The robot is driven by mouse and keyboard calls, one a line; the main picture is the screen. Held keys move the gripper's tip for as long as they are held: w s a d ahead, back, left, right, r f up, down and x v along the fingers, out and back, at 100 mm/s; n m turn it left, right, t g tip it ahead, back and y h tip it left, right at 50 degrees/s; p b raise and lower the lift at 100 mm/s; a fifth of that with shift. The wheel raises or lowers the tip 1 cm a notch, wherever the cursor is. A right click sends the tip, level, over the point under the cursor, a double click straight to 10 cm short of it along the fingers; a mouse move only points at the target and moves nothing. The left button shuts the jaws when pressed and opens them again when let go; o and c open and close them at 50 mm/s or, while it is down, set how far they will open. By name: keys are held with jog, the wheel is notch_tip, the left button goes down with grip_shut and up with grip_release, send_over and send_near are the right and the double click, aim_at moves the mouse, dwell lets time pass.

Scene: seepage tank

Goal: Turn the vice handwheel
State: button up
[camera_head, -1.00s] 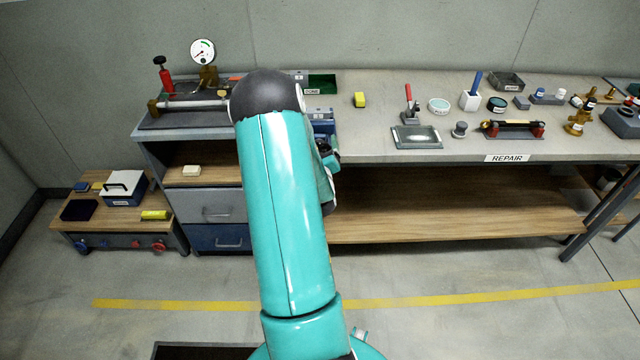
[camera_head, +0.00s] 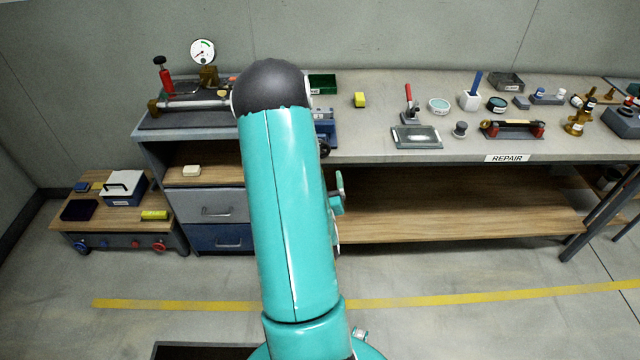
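The blue vice (camera_head: 327,127) sits at the front edge of the long bench, just right of my arm. Its dark handwheel (camera_head: 324,148) shows at the bench's front edge; its left side is partly hidden by my arm. My teal arm with its dark round joint stands upright in the middle and covers part of the bench. A small teal part of my arm shows to its right, below the handwheel and apart from it in the picture. My gripper's fingers are hidden behind the arm, so I cannot see whether they touch anything.
A pressure gauge (camera_head: 203,51) stands at the left. Drawers (camera_head: 213,207) and a low table (camera_head: 115,225) are below. The floor in front is mostly clear.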

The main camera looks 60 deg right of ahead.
dwell(0.3)
jog(key=shift+f, duration=0.1)
jog(key=shift+m, duration=0.7)
jog(key=x, duration=1.4)
jog(key=shift+r, duration=0.25)
jog(key=c, duration=1)
